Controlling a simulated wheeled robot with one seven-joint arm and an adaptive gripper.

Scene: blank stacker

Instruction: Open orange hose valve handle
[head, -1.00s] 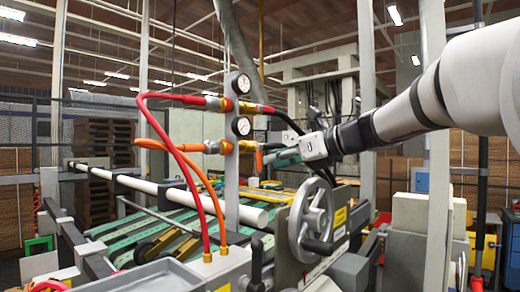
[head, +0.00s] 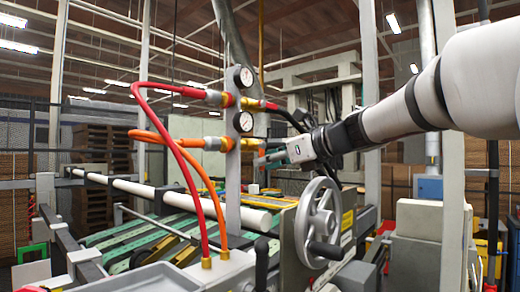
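The orange hose (head: 185,185) curves up from the machine's base to a brass and grey fitting (head: 216,144) on the upright grey manifold post. On the post's right side, at the same height, is a small orange part (head: 250,142), which looks like the valve handle; its exact position is hard to read. My gripper (head: 262,160) reaches in from the right, with its teal fingers pointing left, just below and right of that part. The fingertips are close to the post and small in view. I cannot tell whether they touch the handle or how far apart they are.
A red hose (head: 180,155) arches to the upper fitting. Two round gauges (head: 243,78) sit on the post. A grey handwheel (head: 320,222) stands below my gripper. A white roller (head: 235,215) and green slats lie behind. A dark hose runs right of the post.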

